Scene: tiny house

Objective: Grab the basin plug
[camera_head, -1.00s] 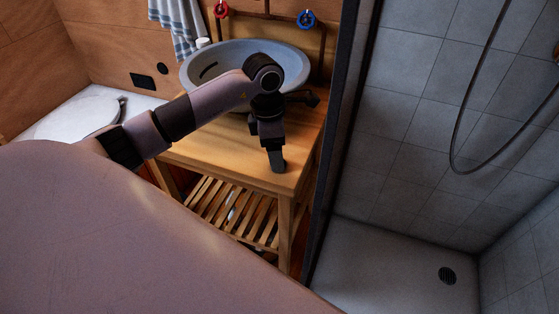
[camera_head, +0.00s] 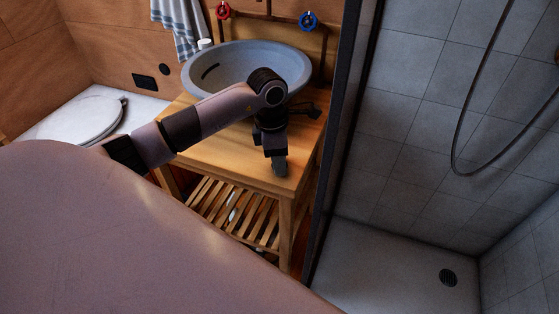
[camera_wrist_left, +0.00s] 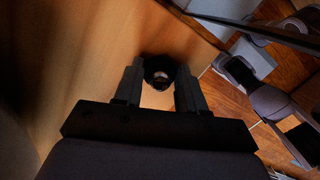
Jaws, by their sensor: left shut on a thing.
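The basin plug (camera_wrist_left: 159,72) is a small, dark, round thing between the two fingertips in the left wrist view. My left gripper (camera_wrist_left: 160,88) is shut on it, with one finger on each side. In the head view my left gripper (camera_head: 280,168) points down at the front right corner of the wooden washstand top (camera_head: 225,165). The plug cannot be made out there, hidden by the fingers. My right gripper is in neither view.
A grey basin (camera_head: 225,62) stands on the washstand behind my left arm. A slatted shelf (camera_head: 228,212) is below. A dark-framed shower wall (camera_head: 345,130) rises close to the right of the gripper. A white toilet (camera_head: 80,120) is at the left.

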